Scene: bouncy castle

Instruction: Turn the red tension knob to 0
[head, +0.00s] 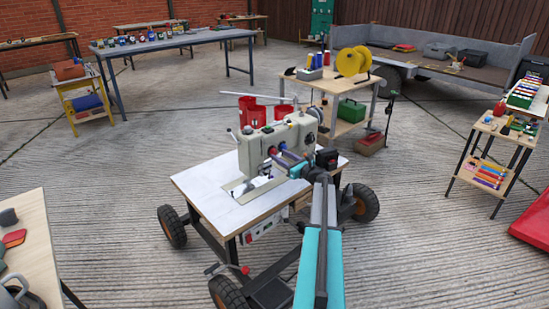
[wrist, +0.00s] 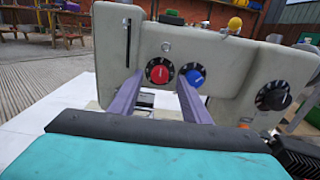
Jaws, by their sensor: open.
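The sewing machine (head: 250,150) stands on a white-topped wheeled table (head: 205,190). In the wrist view its pale body (wrist: 230,55) faces me. The red tension knob (wrist: 159,72) sits on a black dial on that face, with a pale pointer mark on it; the dial's numbers are too small to read. My gripper (wrist: 159,79) is open, and its two purple fingers appear either side of the red knob. I cannot tell whether they touch it. My gripper (head: 289,160) is close to the machine's front in the head view.
A blue knob (wrist: 194,77) is just right of the red one, close to my right finger. A larger black knob (wrist: 273,96) is further right. A slot with a lever (wrist: 127,45) is at left. A thread stand with red cones (head: 252,112) rises behind the machine.

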